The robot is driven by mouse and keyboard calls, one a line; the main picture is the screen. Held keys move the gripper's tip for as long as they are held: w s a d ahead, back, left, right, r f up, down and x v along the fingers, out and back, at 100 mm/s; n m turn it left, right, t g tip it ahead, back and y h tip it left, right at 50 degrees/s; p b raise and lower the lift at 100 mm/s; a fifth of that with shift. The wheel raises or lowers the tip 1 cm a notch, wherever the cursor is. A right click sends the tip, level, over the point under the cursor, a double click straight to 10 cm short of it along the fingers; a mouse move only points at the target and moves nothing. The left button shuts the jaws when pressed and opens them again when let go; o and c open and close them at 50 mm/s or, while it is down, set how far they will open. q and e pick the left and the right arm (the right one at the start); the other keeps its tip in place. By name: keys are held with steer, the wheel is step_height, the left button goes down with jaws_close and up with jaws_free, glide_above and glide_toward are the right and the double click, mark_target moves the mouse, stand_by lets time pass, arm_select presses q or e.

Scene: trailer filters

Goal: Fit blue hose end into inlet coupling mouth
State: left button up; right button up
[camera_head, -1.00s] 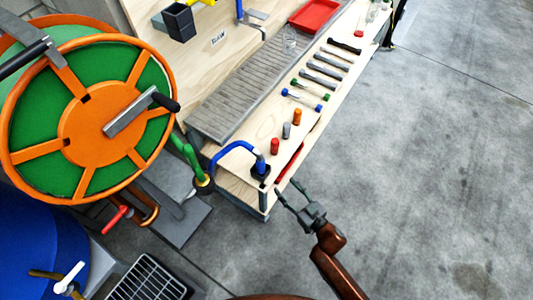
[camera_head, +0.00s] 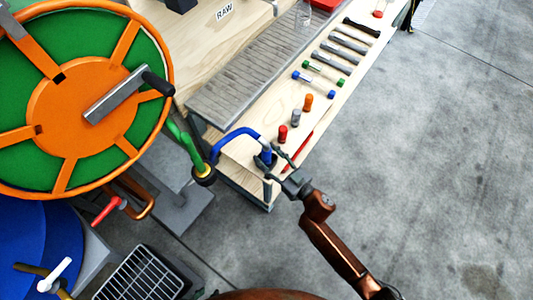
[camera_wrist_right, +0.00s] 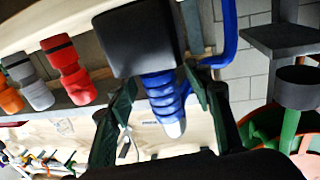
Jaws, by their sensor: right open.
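The blue hose (camera_head: 236,133) arches over the bench's near corner. Its ribbed blue end (camera_wrist_right: 160,92), with a pale tip, sits at a black block (camera_wrist_right: 138,38) in the right wrist view. My right gripper (camera_head: 277,168) is open, with one finger on each side of the hose end; I cannot tell whether they touch it. A black collar (camera_head: 204,174) on a green pipe (camera_head: 189,146) stands left of the hose end and looks like the inlet coupling. A dark cup (camera_wrist_right: 297,88) on a green pipe also shows in the wrist view. My left gripper is out of view.
A large orange and green reel (camera_head: 80,105) fills the left side. Red, grey and orange plugs (camera_head: 295,118) and several tools (camera_head: 340,50) lie on the bench beside a grey ribbed mat (camera_head: 250,75). A black grate (camera_head: 140,275) is below. Floor at right is clear.

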steer(key=shift+w+a, duration=0.15)
steer(key=shift+c, duration=0.2)
jaws_close()
stand_by(0.4)
